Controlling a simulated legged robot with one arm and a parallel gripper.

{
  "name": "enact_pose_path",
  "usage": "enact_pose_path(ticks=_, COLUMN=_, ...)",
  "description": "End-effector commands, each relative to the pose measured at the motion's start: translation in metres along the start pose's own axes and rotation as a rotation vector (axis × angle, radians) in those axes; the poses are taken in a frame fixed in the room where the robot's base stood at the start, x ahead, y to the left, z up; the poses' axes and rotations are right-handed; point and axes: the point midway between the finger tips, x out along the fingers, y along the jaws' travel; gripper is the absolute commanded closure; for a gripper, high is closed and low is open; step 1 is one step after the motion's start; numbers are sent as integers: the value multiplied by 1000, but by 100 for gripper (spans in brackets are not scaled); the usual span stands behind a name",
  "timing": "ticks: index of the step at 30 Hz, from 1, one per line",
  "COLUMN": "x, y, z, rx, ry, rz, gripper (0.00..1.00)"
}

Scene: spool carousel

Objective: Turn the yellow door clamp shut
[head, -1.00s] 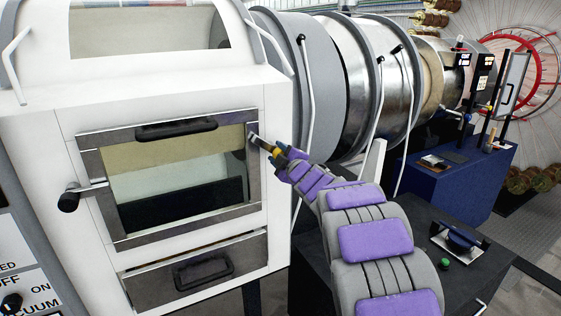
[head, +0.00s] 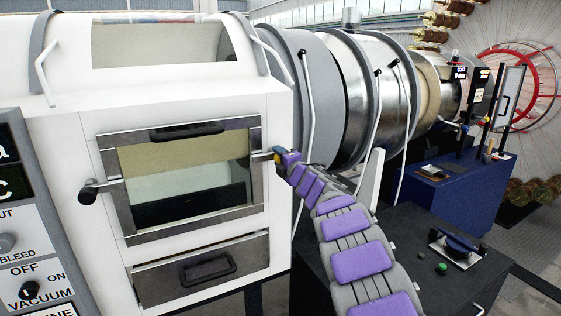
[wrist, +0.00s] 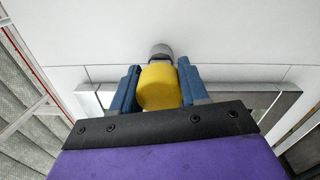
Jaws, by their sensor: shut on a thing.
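The yellow door clamp (wrist: 158,87) sits between the two blue fingers of my gripper (wrist: 158,92) in the wrist view, with a grey round pivot (wrist: 160,52) just beyond it on the white wall. In the head view my gripper (head: 281,158) is at the right edge of the framed glass door (head: 190,180), shut on the clamp's yellow knob. The clamp's metal arm (head: 262,155) lies roughly level there, reaching from the knob to the door frame. The door is closed in the white cabinet (head: 278,120).
A black-knobbed lever (head: 90,191) stands at the door's left side. A lower drawer (head: 200,268) with a black handle is below. A vacuum control panel (head: 35,250) is at the left. A dark stand (head: 400,260) and a blue cabinet (head: 450,195) are at the right.

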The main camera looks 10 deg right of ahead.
Motion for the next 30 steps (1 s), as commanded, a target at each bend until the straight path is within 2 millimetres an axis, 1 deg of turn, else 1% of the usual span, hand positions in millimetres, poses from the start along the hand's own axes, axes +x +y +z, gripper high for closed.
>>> enact_pose_path(ticks=1, x=0, y=-7, z=-1, rx=-7, ry=1, rz=-11, gripper=100)
enact_pose_path(ticks=14, x=1, y=-9, z=-2, rx=-16, ry=2, rz=-13, gripper=100)
enact_pose_path(ticks=15, x=1, y=-9, z=-2, rx=-16, ry=2, rz=-14, gripper=55)
enact_pose_path(ticks=23, x=1, y=-5, z=-1, rx=-16, ry=2, rz=-8, gripper=31)
enact_pose_path(ticks=30, x=0, y=-3, z=-1, rx=-15, ry=1, rz=-5, gripper=31)
